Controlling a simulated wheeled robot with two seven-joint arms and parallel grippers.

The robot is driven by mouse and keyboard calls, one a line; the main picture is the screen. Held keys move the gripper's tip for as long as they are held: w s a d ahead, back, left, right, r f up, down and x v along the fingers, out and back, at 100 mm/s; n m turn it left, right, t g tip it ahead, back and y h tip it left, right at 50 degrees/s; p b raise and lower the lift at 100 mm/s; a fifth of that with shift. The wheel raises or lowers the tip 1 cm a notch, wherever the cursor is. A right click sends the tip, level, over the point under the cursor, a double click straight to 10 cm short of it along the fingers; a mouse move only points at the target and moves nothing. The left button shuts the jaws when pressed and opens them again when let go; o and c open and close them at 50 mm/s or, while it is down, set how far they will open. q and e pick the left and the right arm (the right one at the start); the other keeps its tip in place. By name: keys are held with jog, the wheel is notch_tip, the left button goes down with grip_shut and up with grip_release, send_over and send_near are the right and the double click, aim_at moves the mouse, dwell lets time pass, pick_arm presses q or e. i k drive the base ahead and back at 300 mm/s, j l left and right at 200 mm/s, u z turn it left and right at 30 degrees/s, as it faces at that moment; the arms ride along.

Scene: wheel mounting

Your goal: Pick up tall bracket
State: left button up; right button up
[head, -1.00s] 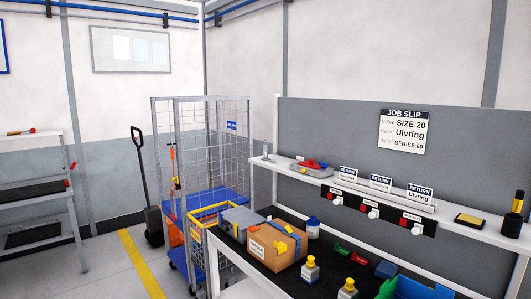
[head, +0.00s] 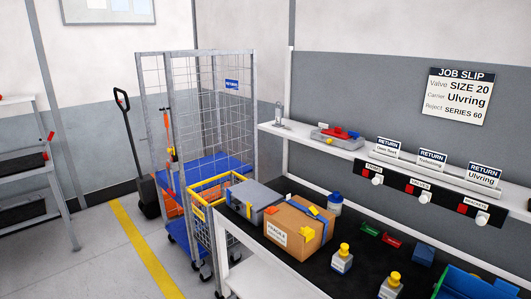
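A small grey upright piece with a flat foot (head: 279,114) stands at the left end of the white shelf (head: 310,136). It looks like the tall bracket, but it is too small to be sure. Nothing is seen touching it. Neither of my grippers shows in the head view.
Below the shelf, a black-topped bench (head: 345,250) bears a cardboard box (head: 292,232), a grey case (head: 252,195), bottles and small coloured parts. A shelf tray (head: 333,139) holds red and blue pieces. A wire cage cart (head: 205,120) stands left of the bench. Floor is open farther left.

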aim_at(278, 111)
jog(key=i+j+z, duration=0.15)
jog(key=i+j, duration=1.3)
